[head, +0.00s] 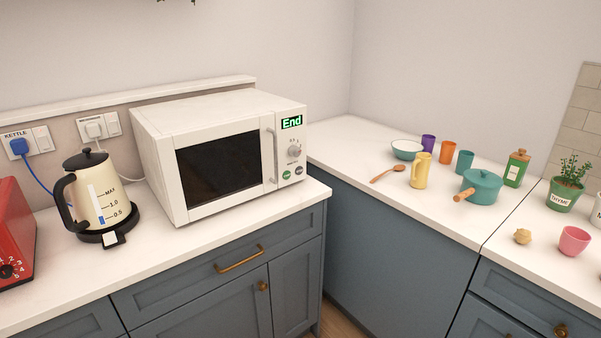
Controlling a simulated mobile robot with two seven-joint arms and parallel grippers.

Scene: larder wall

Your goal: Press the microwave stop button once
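The white microwave (210,108) stands on the left counter in the head view, its dark-windowed door (218,165) shut. Its display (291,122) reads "End" in green. Below the display is a round dial (294,151). Under the dial are two small buttons, a green one (286,175) on the left and a dark one (298,170) on the right. Their labels are too small to read. Neither of my grippers is in view, and nothing touches the microwave's front.
A cream kettle (96,190) on its base and a red appliance (14,235) stand left of the microwave. The right counter holds a teal pot (482,187), a yellow jug (420,171), cups and a bowl (406,149). The counter strip before the microwave is clear.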

